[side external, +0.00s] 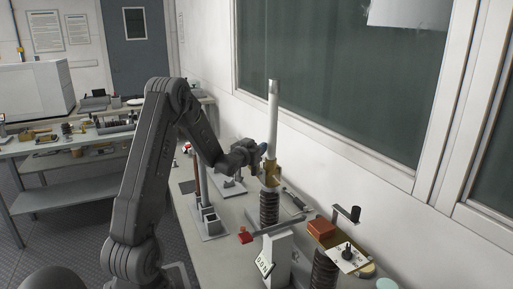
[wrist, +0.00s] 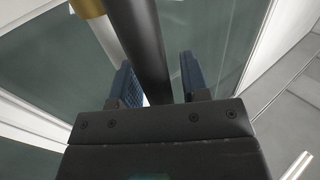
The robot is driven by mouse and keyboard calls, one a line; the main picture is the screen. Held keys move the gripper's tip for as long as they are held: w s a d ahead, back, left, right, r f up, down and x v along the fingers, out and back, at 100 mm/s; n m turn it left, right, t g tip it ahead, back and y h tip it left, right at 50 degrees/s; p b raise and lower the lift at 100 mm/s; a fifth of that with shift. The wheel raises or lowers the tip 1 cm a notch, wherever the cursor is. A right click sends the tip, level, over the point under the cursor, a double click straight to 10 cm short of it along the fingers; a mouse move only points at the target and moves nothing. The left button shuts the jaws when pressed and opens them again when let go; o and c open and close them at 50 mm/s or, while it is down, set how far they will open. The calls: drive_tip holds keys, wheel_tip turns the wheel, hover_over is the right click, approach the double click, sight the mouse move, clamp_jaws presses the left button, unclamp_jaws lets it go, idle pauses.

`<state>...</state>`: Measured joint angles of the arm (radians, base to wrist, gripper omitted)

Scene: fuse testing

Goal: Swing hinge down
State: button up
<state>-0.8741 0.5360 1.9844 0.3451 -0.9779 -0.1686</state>
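A long pale tube (side external: 273,118) stands nearly upright on the bench, with a brass fitting (side external: 269,174) low on it above a dark ribbed insulator (side external: 268,208). I take this fitting to be at the hinge, but its joint is too small to make out. My gripper (side external: 262,150) is beside the tube's lower part, just above the brass fitting. In the wrist view, the blue finger pads of my gripper (wrist: 161,80) stand apart. A dark bar (wrist: 143,45) runs between them, with a gap on its right. A pale tube with a brass end (wrist: 90,8) shows behind it.
A grey stand with a reddish rod (side external: 197,178) is left of the insulator. A red-handled part (side external: 246,236), a brown block (side external: 321,228) and a white plate with a black knob (side external: 348,256) are near the front. The wall and window are close behind the tube.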

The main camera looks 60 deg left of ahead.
clamp_jaws()
drive_tip(key=shift+d, duration=0.2)
idle(0.4)
drive_tip(key=shift+d+f+m+t+y, duration=0.2)
drive_tip(key=shift+d+m+t, duration=0.45)
drive_tip(key=shift+d+m, duration=0.4)
drive_tip(key=shift+d+f+m+t+y, duration=0.15)
drive_tip(key=shift+d+m+t, duration=0.5)
drive_tip(key=shift+d+m, duration=0.4)
drive_tip(key=d+f+m+t+h, duration=0.6)
drive_tip(key=f+m+h, duration=0.3)
drive_tip(key=m, duration=1)
drive_tip(key=shift+d+m+t+h, duration=0.3)
drive_tip(key=shift+t+h, duration=0.15)
drive_tip(key=shift+t, duration=0.15)
drive_tip(key=shift+f+m, duration=0.1)
drive_tip(key=shift+m, duration=0.2)
